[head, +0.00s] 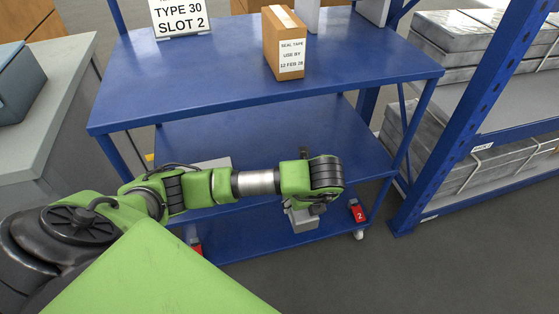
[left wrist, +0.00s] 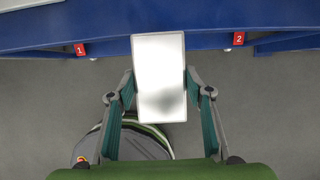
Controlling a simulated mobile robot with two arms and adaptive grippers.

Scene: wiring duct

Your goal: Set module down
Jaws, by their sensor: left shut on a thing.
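The module is a pale grey block (left wrist: 159,80) seen in the left wrist view, upright between the two fingers. My left gripper (left wrist: 160,90) is shut on it, one finger on each side. In the head view the module (head: 304,220) shows below my left wrist, in front of the blue cart's lower shelf edge. The left gripper (head: 312,208) is mostly hidden by the wrist there. The blue cart (head: 200,92) has several shelves. Red tags marked 1 (left wrist: 80,49) and 2 (left wrist: 239,38) are on its front edge. My right gripper is in neither view.
A cardboard box labelled seal tape (head: 271,55) and a sign reading TYPE 30 SLOT 2 (head: 180,16) stand on the cart's top. Another pale object (head: 212,163) lies lower, partly behind my arm. A blue rack (head: 455,110) with grey cases stands right.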

